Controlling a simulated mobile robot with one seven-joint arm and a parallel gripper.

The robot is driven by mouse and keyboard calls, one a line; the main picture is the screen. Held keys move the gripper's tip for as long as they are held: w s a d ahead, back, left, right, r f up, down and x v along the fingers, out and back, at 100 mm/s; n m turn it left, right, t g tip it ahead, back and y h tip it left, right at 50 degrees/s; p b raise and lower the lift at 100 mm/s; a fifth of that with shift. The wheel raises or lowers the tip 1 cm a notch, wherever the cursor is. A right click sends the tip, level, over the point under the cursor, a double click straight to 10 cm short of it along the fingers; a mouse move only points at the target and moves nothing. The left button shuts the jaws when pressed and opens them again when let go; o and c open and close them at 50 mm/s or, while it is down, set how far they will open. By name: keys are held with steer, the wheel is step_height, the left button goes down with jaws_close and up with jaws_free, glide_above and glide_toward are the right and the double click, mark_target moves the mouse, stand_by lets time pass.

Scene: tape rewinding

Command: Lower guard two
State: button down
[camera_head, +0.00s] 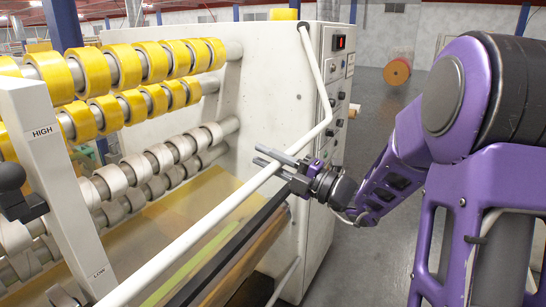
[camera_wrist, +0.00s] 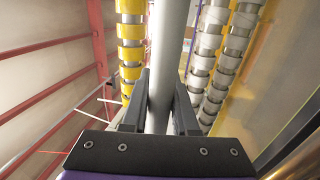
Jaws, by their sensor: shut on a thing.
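The guard (camera_head: 228,203) is a long white tubular bar in front of the rollers on the tape machine. It slopes from the lower left up to the right, then bends up along the control panel. My gripper (camera_head: 272,160) is shut on this bar near its right part, one finger on each side. In the wrist view the bar (camera_wrist: 165,60) runs lengthwise between the two dark fingers of my gripper (camera_wrist: 159,105). No number shows on the guard.
Yellow tape rolls (camera_head: 125,66) and bare grey-white rollers (camera_head: 160,158) fill the machine behind the bar. A white post (camera_head: 50,170) marked HIGH and LOW carries a black knob (camera_head: 12,178).

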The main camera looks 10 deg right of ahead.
steer(key=shift+a, duration=0.15)
steer(key=c, duration=0.7)
jaws_free()
steer(key=shift+w+a+f, duration=0.1)
steer(key=p+v, duration=0.1)
steer(key=v, duration=1.6)
steer(key=shift+d+p, duration=0.2)
steer(key=shift+p, duration=0.2)
